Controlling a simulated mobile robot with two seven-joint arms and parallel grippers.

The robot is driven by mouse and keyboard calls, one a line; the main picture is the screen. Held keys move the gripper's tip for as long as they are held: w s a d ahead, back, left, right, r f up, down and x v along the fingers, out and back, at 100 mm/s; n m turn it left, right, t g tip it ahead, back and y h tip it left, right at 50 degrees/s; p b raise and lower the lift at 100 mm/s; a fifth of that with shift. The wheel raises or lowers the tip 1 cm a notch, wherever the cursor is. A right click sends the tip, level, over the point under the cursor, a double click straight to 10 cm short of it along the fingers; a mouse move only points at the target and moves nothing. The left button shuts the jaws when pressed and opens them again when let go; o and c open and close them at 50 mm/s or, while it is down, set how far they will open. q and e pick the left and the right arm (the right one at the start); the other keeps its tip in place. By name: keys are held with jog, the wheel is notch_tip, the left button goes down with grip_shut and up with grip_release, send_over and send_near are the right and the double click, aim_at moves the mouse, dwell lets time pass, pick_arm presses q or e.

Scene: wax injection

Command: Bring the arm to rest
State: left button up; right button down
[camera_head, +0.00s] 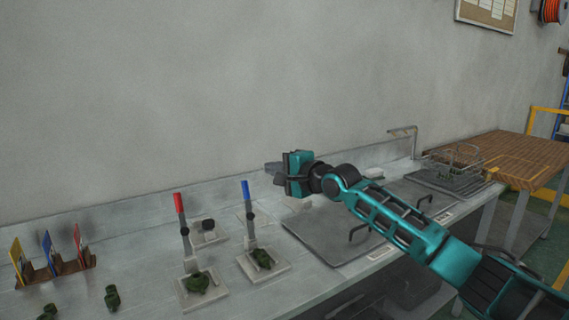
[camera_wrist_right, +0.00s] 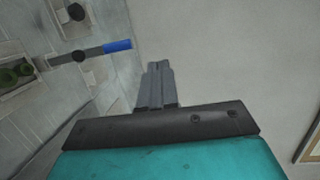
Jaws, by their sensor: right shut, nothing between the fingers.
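My right arm (camera_head: 400,222) comes in from the lower right of the head view and is held out over the bench. Its gripper (camera_head: 273,168) points left, above the bench and to the right of the blue-handled lever. In the right wrist view the two grey fingers (camera_wrist_right: 158,85) lie together, with nothing between them. Behind them that view shows mostly bare wall. My left gripper does not show in the head view.
A red-handled lever (camera_head: 181,215) and a blue-handled lever (camera_head: 247,205) stand on plates with green pieces. The blue handle also shows in the right wrist view (camera_wrist_right: 117,45). Coloured cards (camera_head: 49,252) stand at left. A wire basket (camera_head: 455,160) and wooden table (camera_head: 510,155) are at right.

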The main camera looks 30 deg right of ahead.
jog(key=s+a+f+n+g, duration=0.3)
jog(key=s+a+f+n, duration=0.25)
jog(key=s+f, duration=0.35)
jog(key=s+a+f+n+g, duration=0.35)
jog(key=s+a+f, duration=0.4)
jog(key=f, duration=0.25)
jog(key=s+d+f+n+g+h, duration=0.1)
jog(key=s+f+n+g+h, duration=0.25)
jog(key=s, duration=1.05)
jog(key=s+d+f+n+g+h, duration=0.15)
jog(key=s+f+n, duration=0.4)
jog(key=s, duration=0.85)
jog(key=w+a+f+t+y, duration=0.2)
jog(key=w+f+t, duration=0.4)
jog(key=f, duration=0.3)
jog(key=shift+w+a, duration=0.45)
jog(key=shift+w, duration=0.35)
